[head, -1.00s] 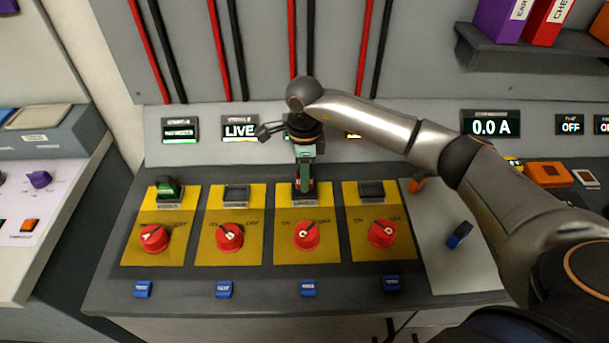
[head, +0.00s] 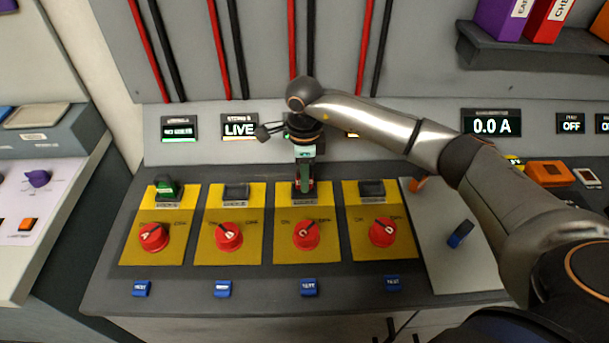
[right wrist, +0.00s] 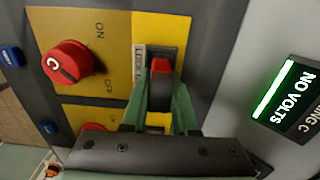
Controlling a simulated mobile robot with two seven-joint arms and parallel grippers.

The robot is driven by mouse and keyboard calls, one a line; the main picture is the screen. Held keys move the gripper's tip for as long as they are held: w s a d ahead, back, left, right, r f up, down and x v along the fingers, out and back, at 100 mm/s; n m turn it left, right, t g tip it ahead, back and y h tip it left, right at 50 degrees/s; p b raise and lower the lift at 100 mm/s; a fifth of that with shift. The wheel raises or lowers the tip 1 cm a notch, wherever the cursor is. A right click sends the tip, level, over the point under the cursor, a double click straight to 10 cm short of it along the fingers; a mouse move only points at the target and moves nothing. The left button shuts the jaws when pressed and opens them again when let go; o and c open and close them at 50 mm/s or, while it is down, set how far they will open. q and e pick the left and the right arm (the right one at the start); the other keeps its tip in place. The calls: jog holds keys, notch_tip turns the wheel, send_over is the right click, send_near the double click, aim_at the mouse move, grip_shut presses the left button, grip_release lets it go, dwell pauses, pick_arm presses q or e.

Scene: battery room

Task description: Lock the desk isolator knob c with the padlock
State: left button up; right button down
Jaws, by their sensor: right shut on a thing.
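Knob c (head: 306,235) is a red rotary knob on the third yellow plate from the left. In the right wrist view it (right wrist: 68,62) bears a white C, and its dark pointer line slants toward the OFF mark. My right gripper (head: 305,188) is over the dark lock slot at the top of that plate. Its green fingers are shut on the padlock (right wrist: 160,66), whose red body shows between them at the slot. The fingers hide the shackle, so I cannot tell whether it is in the slot. My left gripper is not in view.
Similar yellow plates with red knobs stand on either side; a green piece (head: 166,186) sits at the leftmost slot. A NO VOLTS display (right wrist: 293,94) is close beside the gripper. Blue buttons (head: 308,287) line the front. A shelf (head: 530,50) is at upper right.

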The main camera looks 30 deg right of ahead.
jog(key=shift+f+b, duration=0.4)
jog(key=shift+f, duration=0.15)
jog(key=shift+r, duration=0.25)
jog(key=shift+r+p, duration=0.5)
jog(key=shift+r, duration=0.1)
jog(key=shift+f+b, duration=0.7)
jog(key=shift+f, duration=0.15)
dwell(0.8)
jog(key=c, duration=1)
grip_release()
jog(key=shift+o, duration=0.2)
jog(key=shift+r+p, duration=2.85)
jog(key=shift+r, duration=2.65)
